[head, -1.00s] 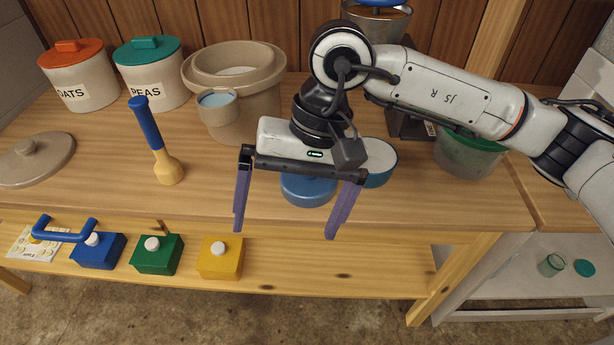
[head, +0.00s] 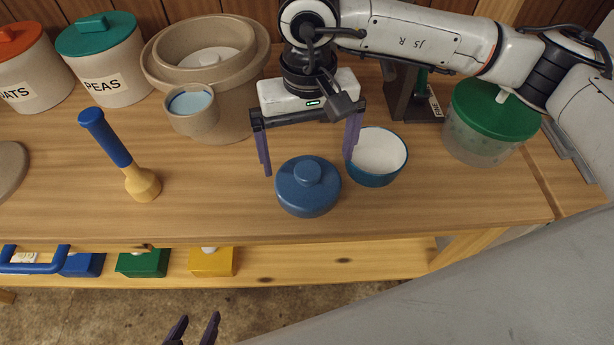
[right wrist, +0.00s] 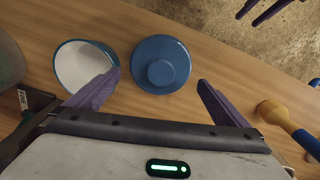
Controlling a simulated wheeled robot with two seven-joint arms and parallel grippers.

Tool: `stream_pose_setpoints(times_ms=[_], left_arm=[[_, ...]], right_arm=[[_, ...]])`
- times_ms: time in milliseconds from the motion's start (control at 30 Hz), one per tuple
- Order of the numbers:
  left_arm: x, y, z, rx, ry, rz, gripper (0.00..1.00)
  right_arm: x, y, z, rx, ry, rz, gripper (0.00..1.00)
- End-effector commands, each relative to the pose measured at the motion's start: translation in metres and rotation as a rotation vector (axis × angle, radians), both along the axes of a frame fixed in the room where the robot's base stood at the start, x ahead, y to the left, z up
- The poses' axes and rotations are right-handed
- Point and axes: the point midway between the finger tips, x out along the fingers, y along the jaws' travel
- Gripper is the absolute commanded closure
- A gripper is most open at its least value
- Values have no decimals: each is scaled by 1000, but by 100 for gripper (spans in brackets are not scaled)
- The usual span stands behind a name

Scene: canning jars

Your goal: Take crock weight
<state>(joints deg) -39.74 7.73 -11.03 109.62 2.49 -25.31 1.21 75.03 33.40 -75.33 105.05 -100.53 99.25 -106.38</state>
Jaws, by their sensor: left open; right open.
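A round blue knobbed piece (head: 308,190) sits on the wooden table; which thing is the crock weight is not certain. It also shows in the right wrist view (right wrist: 160,66). My left gripper (head: 196,328) is open and empty at the bottom edge, in front of the table.
A blue bowl with white inside (head: 378,157) stands close right of the blue piece. A small beige cup (head: 193,112) is at the crock's front. A blue-handled tamper (head: 122,158) stands left. A green-lidded tub (head: 488,122) is right. Bare table lies between tamper and blue piece.

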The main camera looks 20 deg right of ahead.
Motion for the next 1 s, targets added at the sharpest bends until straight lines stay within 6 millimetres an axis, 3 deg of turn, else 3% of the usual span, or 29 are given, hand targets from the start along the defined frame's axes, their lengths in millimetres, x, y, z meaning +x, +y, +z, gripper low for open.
stream_pose_setpoints(times_ms=[400,700,1000], left_arm=[[1,1,12,-2,-6,3,53],[9,1,15,0,-18,3,53],[7,2,14,1,-13,3,53]], right_arm=[[-2,1,-50,1,2,-1,0],[-1,1,-55,1,-1,-1,2],[-1,1,-54,1,-1,-1,52]])
